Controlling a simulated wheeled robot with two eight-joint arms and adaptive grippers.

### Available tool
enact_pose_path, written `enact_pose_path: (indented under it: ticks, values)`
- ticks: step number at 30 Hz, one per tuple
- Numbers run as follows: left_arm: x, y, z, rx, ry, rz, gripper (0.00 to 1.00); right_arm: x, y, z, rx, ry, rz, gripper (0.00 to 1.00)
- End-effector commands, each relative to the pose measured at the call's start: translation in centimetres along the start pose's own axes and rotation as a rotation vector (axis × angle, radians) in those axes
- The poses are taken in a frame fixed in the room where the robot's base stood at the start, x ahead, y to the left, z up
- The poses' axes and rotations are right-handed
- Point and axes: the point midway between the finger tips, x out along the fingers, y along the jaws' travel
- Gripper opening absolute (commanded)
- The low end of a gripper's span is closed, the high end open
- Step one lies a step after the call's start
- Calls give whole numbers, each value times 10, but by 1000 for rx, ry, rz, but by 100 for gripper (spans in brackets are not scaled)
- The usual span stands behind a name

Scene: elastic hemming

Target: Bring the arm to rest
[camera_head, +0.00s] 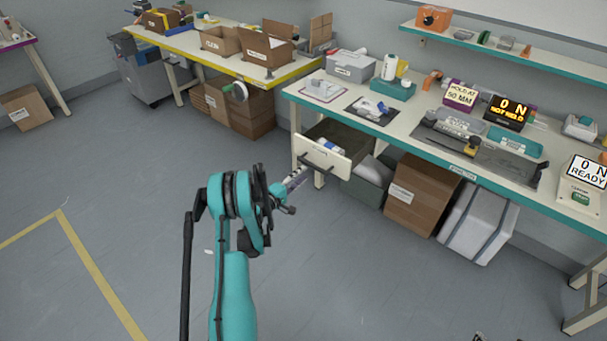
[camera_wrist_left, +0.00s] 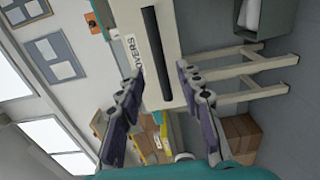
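My left arm (camera_head: 232,285) rises from the bottom of the head view, with its left gripper (camera_head: 297,180) in front of the open drawer (camera_head: 320,153). In the left wrist view the left gripper (camera_wrist_left: 159,72) has its two purple-grey fingers spread apart, with nothing between the tips that I can see held. The white drawer front with a dark handle and a label shows beyond them. The drawer is pulled out below the workbench and something blue and white lies in it. Small dark tips at the bottom edge of the head view may be my right gripper (camera_head: 479,337); most of it is out of frame.
The workbench (camera_head: 400,128) holds a grey box (camera_head: 351,66), signs and a dark fixture (camera_head: 480,155). A yellow-edged table (camera_head: 215,58) with cartons is at the back.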

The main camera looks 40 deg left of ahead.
Motion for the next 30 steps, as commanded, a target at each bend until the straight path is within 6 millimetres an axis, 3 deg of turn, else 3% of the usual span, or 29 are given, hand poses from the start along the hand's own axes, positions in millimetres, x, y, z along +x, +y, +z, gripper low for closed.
enact_pose_path:
  ticks: [13, 17, 20, 24, 30]
  values:
    - [1, 1, 1, 1, -1, -1, 36, 0, 0, 0, 0, 0, 0, 40]
    - [9, 14, 12, 27, -24, -28, 36, 0, 0, 0, 0, 0, 0, 40]
    - [22, 38, 36, 81, -68, -80, 36, 0, 0, 0, 0, 0, 0, 40]
    - [34, 80, 87, 197, -155, -184, 36, 0, 0, 0, 0, 0, 0, 40]
    - [24, 132, 166, 382, -278, -327, 36, 0, 0, 0, 0, 0, 0, 40]
